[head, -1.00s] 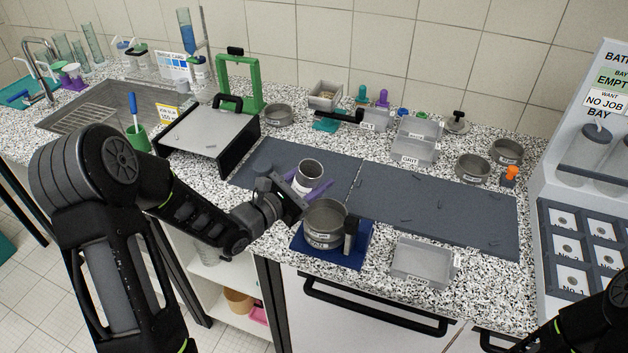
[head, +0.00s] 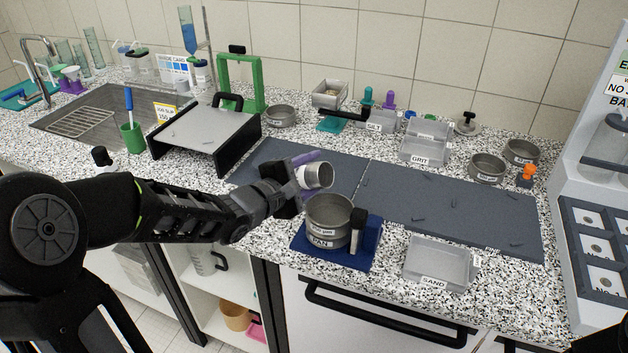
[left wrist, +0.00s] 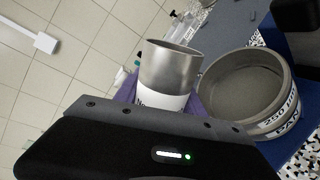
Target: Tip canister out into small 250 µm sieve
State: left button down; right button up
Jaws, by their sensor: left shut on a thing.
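A small metal canister (head: 319,177) with a white label is held in my left gripper (head: 311,167), which is shut on it with purple fingers. The canister is tilted, its open mouth facing right in the head view. The canister also shows in the left wrist view (left wrist: 170,68); its contents cannot be seen. The small sieve (head: 328,213), labelled 250 µm, sits on a pan on the blue stand (head: 309,254), just below and right of the canister. Its grey inside shows in the left wrist view (left wrist: 242,90). My right gripper is not in view.
A clear SAND tray (head: 439,262) lies right of the stand. Dark mats (head: 450,205) lie behind, with small dark pieces on the right one. GRIT trays (head: 425,145) and metal sieves (head: 488,167) stand at the back. A black-sided box (head: 205,135) stands left.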

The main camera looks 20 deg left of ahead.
pick_arm(q)
jog(key=m+b, duration=0.2)
jog(key=r+m+y+b, duration=0.1)
jog(key=m+b, duration=0.1)
jog(key=b, duration=0.1)
jog(key=d+m+y+b, duration=0.1)
jog(key=m+b, duration=0.1)
jog(key=b, duration=0.1)
jog(key=shift+r, duration=0.25)
jog(key=shift+d+r+m+t+b, duration=0.1)
jog(key=shift+r+m+t+b, duration=0.2)
jog(key=shift+b, duration=0.2)
dwell(0.9)
